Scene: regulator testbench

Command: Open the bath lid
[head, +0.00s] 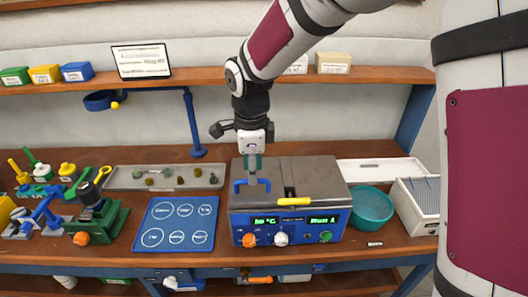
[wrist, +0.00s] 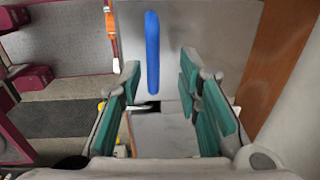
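The bath (head: 290,222) is a blue box with a grey top, a green display and orange, white and green knobs on its front. Its grey lid (head: 262,196) lies flat and closed on the left part of the top. A blue bar handle (head: 238,186) sits on the lid and also shows in the wrist view (wrist: 152,50). My gripper (head: 251,176) points down at the lid by the handle. In the wrist view my gripper (wrist: 160,82) has its green finger pads apart, with the handle between and ahead of them. Contact cannot be told.
A yellow bar (head: 296,201) lies at the bath's front top edge. A teal bowl (head: 371,208) and white rack (head: 420,203) stand right of it, a blue mat (head: 176,223) left. A shelf (head: 200,83) runs behind. A blue post (head: 192,125) stands behind left.

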